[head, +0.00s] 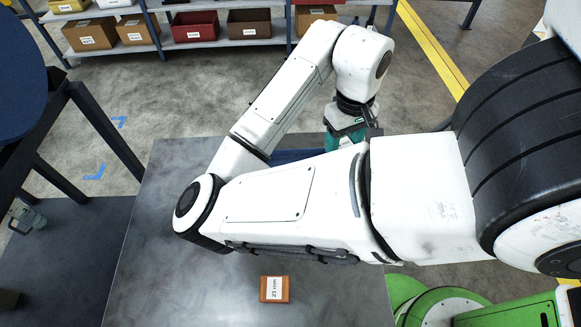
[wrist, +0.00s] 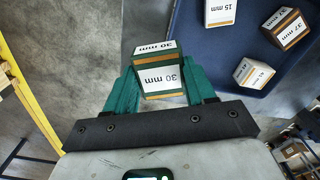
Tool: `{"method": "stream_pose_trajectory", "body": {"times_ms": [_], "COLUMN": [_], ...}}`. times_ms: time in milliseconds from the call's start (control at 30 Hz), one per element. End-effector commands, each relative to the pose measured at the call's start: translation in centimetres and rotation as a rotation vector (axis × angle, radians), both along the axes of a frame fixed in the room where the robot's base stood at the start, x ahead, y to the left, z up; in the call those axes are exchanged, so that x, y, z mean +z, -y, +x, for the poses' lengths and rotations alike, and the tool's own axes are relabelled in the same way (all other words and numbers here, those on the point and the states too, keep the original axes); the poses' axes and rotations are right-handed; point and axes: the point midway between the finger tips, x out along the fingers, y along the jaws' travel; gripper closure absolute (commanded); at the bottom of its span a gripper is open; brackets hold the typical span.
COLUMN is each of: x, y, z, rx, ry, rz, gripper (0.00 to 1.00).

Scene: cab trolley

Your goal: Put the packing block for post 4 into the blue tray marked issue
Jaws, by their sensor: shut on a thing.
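My gripper (wrist: 166,78) has green fingers and is shut on a dark green block (wrist: 163,95) with white labels reading 30 mm. In the head view my gripper (head: 343,138) shows only in part behind my arm. In the wrist view the held block is left of a dark blue tray (wrist: 252,45), apart from it as seen here. A strip of blue (head: 290,155) shows behind my arm in the head view. No issue mark or post number is readable in either view.
Several labelled blocks lie in the blue tray, including one reading 15 mm (wrist: 222,12) and one reading 37 mm (wrist: 285,28). A brown 23 mm block (head: 274,289) sits on the grey table (head: 170,290). Shelves with bins (head: 195,27) stand behind.

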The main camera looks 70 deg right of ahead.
Motion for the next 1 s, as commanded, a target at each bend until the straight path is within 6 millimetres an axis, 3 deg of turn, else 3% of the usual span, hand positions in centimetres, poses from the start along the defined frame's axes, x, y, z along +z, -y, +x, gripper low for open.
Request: {"method": "stream_pose_trajectory", "body": {"times_ms": [200,400,733,1000], "x": [-2.6,-5.7,-8.2,-10.9], "y": [-0.2,-0.3,-0.4,-0.3], "z": [4.9,7.5,9.5,9.3], "rx": [0.008,0.003,0.002,-0.001], "ry": [-0.001,0.001,0.001,0.0], "rz": [0.002,0.003,0.002,0.0], "gripper": [0.77,0.77,0.77,0.77]}}
